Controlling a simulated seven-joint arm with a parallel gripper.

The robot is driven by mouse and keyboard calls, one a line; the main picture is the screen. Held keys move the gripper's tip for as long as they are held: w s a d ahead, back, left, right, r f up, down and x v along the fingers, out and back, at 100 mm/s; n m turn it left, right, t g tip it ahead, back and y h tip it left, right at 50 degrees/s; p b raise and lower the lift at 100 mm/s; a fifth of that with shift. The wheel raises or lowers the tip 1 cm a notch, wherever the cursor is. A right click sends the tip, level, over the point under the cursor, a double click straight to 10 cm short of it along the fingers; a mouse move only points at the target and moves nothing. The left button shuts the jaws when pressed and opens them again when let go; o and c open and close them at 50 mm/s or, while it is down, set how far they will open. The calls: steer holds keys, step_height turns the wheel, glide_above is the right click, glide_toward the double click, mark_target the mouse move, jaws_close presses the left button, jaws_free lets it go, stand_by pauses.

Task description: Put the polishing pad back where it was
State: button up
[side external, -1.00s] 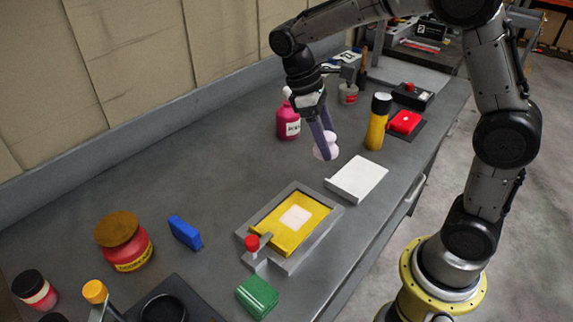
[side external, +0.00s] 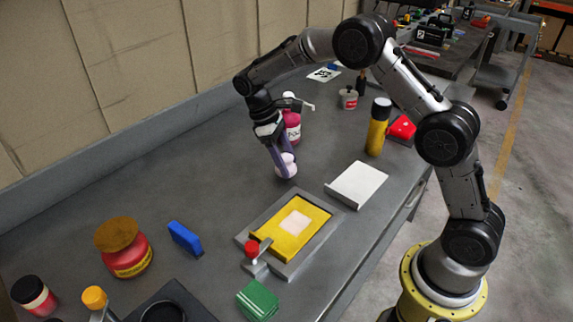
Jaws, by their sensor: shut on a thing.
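My gripper (side external: 282,157) is shut on a pale pinkish-white round pad (side external: 287,170), which looks like the polishing pad. The fingers partly cover it. The pad is at or just above the grey bench top; I cannot tell whether it touches. It is beyond the grey-framed yellow panel (side external: 284,240), in front of the pink bottle (side external: 292,125) and left of the white tray (side external: 357,184). A pale patch (side external: 295,222) shows on the yellow panel.
A red-knobbed clamp (side external: 253,250) sits at the frame's near left corner. A blue block (side external: 185,238), a red jar (side external: 128,256) and a green block (side external: 257,298) stand nearby. A yellow bottle (side external: 377,130) is at the back right. Bench left of the pad is clear.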

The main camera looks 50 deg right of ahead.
steer(key=shift+f, duration=0.75)
steer(key=o, duration=1.2)
steer(key=shift+f, duration=0.15)
